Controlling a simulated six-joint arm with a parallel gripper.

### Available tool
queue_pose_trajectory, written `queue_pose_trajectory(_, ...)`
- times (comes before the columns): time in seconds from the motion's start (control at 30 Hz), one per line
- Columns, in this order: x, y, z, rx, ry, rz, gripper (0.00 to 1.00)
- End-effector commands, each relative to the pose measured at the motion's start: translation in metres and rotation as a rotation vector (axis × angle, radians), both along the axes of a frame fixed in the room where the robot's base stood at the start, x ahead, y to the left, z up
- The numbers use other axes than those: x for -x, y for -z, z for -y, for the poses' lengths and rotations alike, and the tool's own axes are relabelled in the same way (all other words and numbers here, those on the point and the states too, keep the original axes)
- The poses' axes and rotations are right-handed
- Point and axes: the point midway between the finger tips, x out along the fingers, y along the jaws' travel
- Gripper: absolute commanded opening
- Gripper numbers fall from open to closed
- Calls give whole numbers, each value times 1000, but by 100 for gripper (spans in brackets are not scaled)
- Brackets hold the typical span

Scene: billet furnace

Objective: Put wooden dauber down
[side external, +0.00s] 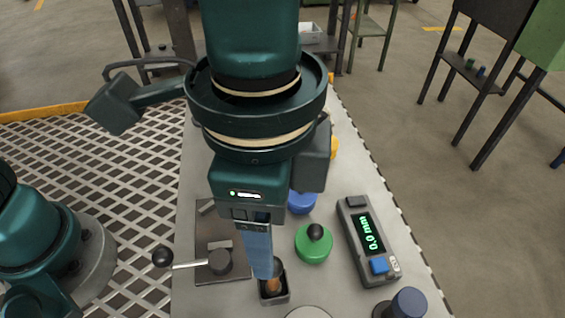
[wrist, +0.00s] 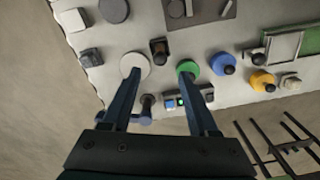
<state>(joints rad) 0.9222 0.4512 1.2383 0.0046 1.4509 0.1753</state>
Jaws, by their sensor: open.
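The wooden dauber (side external: 272,286) stands in a small black square holder (side external: 275,298) near the front of the table. Its brown part also shows in the wrist view (wrist: 158,45), inside the dark holder (wrist: 160,58). My gripper (side external: 263,276) points down right at the dauber in the side view, and its fingers cover part of it. In the wrist view my gripper (wrist: 160,76) is open, with a wide gap between the fingers and nothing between the tips. The dauber appears just beyond that gap.
A plate with a ball-ended lever (side external: 222,240) lies left. A white disc (wrist: 135,64) is close by. Blue (wrist: 221,64) and yellow (wrist: 262,80) discs stand farther off.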

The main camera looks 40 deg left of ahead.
Motion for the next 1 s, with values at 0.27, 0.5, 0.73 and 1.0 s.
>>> queue_pose_trajectory(0.27,-10,-18,-17,25,-70,20,60)
queue_pose_trajectory(0.5,-35,-39,-97,126,-391,123,60)
queue_pose_trajectory(0.73,-27,-35,-174,211,-725,262,60)
queue_pose_trajectory(1.0,-5,-11,-225,266,-1012,405,60)
